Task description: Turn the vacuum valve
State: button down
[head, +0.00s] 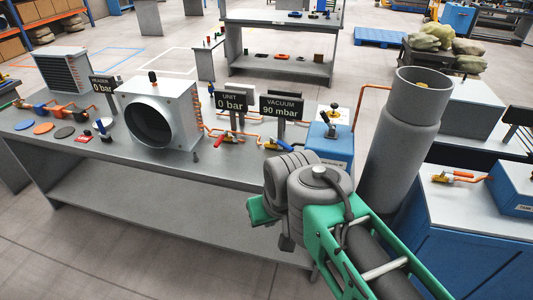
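A dark sign reading VACUUM 90 mbar (283,107) stands toward the right end of the grey workbench (110,195). At its foot is a small valve with a blue lever (284,145) beside copper pipe. A second valve, with a red lever (222,141), sits to the left below the UNIT 0 bar sign (232,102). My arm comes in from the lower right, and its end, with a green part that seems to belong to my gripper (262,209), is in front of the bench, nearer the camera than the blue lever. The fingertips cannot be made out.
A grey fan housing (178,100) stands left of the signs. Coloured discs and small parts lie on the bench's left. Floor in front is clear.

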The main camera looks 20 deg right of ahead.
aim_at(279, 142)
jog(key=u, duration=0.85)
jog(key=i, duration=1.1)
jog(key=u, duration=0.1)
